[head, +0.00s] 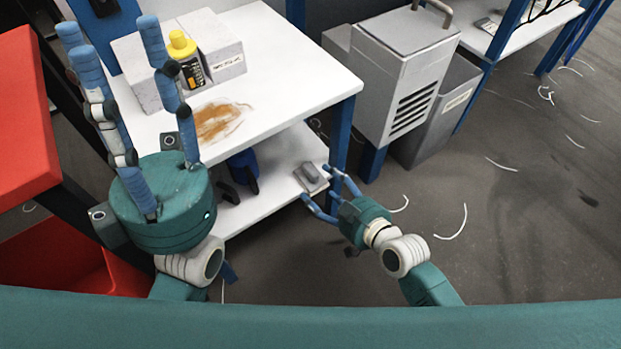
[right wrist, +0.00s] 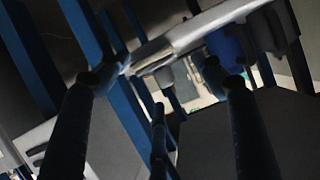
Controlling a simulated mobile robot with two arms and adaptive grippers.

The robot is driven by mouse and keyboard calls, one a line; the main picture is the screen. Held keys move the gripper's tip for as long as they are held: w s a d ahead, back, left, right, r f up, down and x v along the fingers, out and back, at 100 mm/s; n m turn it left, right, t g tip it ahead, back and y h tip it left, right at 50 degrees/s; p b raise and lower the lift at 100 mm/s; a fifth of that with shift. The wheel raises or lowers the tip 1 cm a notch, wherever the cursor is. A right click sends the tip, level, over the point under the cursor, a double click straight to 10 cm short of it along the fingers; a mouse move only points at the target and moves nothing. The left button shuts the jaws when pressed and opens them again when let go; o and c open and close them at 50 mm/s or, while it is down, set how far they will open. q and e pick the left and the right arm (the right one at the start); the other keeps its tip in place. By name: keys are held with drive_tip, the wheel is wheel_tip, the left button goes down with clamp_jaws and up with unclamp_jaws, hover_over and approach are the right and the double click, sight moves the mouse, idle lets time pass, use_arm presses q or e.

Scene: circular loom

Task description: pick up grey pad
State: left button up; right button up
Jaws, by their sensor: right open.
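A small dark grey block, which looks like the grey pad (head: 312,172), lies on a lighter flat piece (head: 303,183) at the right end of the white table's lower shelf. My right gripper (head: 322,188) is open and empty beside that shelf end, its blue fingers close to the pad; I cannot tell whether they touch it. In the right wrist view my right gripper (right wrist: 160,98) shows spread fingers with nothing between them. That view is dark and tilted, and I cannot pick out the pad for certain. My left gripper (head: 108,28) is open and empty, fingers upright, left of the table.
The white table (head: 300,70) carries a yellow bottle (head: 186,58), white boxes (head: 222,50) and a brown smear (head: 215,122). A blue item (head: 242,168) stands on the lower shelf (head: 265,205). A grey vented box (head: 405,75) stands right. Thread scraps lie on the floor.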

sight(317, 183)
drive_tip(key=x, duration=0.2)
drive_tip(key=shift+w+f+b, duration=0.25)
drive_tip(key=shift+f+b, duration=0.05)
drive_tip(key=shift+b, duration=0.05)
drive_tip(key=shift+w+a, duration=0.2)
drive_tip(key=c, duration=1.4)
